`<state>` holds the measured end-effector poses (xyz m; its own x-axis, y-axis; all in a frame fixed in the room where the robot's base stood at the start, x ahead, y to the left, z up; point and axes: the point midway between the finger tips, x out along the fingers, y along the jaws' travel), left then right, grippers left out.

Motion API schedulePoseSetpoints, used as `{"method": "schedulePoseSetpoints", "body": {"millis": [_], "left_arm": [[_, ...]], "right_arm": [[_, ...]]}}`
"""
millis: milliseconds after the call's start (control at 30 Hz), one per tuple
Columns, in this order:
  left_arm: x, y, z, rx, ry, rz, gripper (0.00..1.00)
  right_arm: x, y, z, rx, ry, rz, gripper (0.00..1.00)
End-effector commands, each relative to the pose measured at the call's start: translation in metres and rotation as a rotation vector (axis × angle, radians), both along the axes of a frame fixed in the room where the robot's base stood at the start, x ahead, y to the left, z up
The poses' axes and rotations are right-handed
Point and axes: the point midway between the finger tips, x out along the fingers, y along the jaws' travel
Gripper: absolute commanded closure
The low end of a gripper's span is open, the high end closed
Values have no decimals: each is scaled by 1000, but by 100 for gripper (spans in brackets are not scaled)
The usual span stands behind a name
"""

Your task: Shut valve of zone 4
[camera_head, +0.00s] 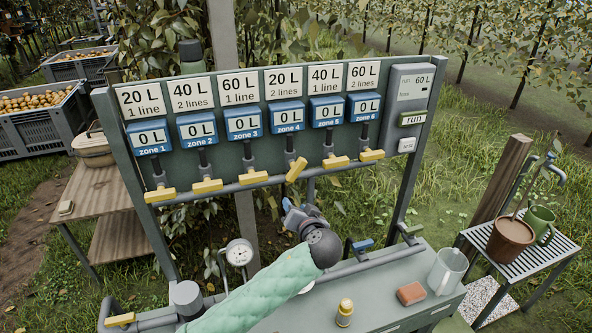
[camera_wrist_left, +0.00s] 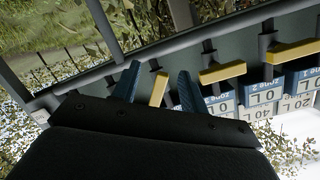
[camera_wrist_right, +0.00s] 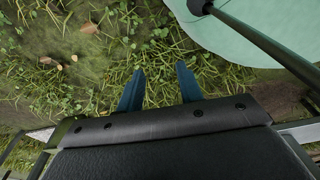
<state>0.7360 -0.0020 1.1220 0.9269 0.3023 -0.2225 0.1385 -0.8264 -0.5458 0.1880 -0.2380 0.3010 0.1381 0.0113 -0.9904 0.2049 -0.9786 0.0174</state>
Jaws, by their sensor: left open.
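The zone 4 valve (camera_head: 296,169) has a yellow handle below the zone 4 display (camera_head: 287,116), which reads 0 L. This handle is turned at a slant, while the other yellow handles lie nearly along the pipe. My left gripper (camera_head: 292,205) is just below the handle, open and empty. In the left wrist view, a steeply tilted yellow handle (camera_wrist_left: 158,89) shows between the fingertips of my left gripper (camera_wrist_left: 158,75), seemingly untouched. My right gripper (camera_wrist_right: 160,85) is open and empty over grass, and the head view does not show it.
Neighbouring handles of zone 3 (camera_head: 253,177) and zone 5 (camera_head: 335,162) sit close on either side. A pressure gauge (camera_head: 239,253) stands below left.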

Motion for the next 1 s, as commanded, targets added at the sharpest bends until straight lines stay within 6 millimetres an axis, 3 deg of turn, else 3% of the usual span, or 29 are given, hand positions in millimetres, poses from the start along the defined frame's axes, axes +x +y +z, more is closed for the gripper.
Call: {"method": "schedulePoseSetpoints", "body": {"millis": [100,200,367,567,733,1000], "left_arm": [[18,-10,25,45,-92,-1,56],[28,-17,39,71,-150,-2,56],[36,-22,52,93,-199,-4,56],[45,-21,56,98,-207,-4,56],[62,-14,58,98,-206,-2,56],[96,-4,57,98,-205,-4,56]], "right_arm": [[-34,-7,-23,-3,16,3,64],[-54,-11,-35,-4,21,5,64],[-72,-15,-44,-4,25,7,64],[-86,-18,-42,-6,34,8,64],[-111,-23,-37,-9,50,7,64],[-110,-22,-14,-8,47,7,64]]}}
